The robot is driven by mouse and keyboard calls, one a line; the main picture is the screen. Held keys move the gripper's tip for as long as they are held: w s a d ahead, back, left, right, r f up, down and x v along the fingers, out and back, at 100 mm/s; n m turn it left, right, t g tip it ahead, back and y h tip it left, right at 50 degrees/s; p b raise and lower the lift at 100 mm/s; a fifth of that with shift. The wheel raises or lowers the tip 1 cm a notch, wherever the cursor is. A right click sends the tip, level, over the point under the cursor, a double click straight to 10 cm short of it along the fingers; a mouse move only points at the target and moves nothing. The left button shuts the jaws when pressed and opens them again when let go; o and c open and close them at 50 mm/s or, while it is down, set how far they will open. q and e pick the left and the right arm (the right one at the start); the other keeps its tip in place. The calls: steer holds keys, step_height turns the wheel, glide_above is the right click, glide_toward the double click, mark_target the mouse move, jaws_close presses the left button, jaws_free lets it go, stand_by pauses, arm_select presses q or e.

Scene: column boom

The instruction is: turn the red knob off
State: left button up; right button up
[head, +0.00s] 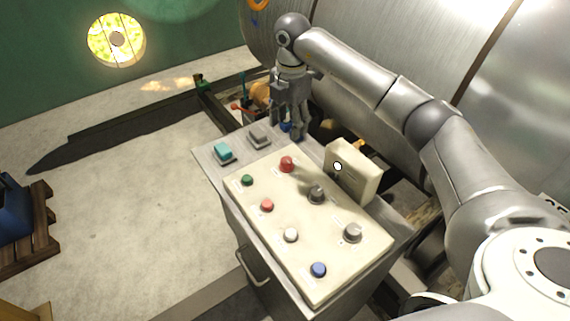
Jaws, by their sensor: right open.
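A raised red knob (287,163) sits at the far end of the cream control panel (325,245). A smaller, flatter red button (267,205) sits nearer on the same panel, left of the middle. My right gripper (287,126) points down, open and empty, at the far edge of the console. In the picture it is just above the red knob and apart from it. Its height over the console is hard to tell. Which way the red knob is turned is too small to see. My left gripper is out of view.
The panel also holds a green button (247,180), a white button (291,234), a blue button (319,269) and two grey knobs (317,193) (353,232). A cream box (353,172) stands upright on the right. Teal (223,152) and grey (259,134) switches sit at the far left.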

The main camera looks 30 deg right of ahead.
mark_target(286, 160)
steer(key=f+b, duration=0.1)
steer(key=f, duration=0.3)
steer(key=shift+w+f+b, duration=0.15)
steer(key=shift+w+b, duration=0.05)
steer(key=shift+b, duration=0.2)
step_height(286, 160, down, 8)
steer(key=shift+w+a+f+p, duration=0.1)
steer(key=shift+f+p, duration=0.05)
steer(key=shift+p, duration=0.9)
steer(key=shift+f, duration=0.65)
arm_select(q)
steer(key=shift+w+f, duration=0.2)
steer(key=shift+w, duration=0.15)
arm_select(e)
steer(key=c, duration=1)
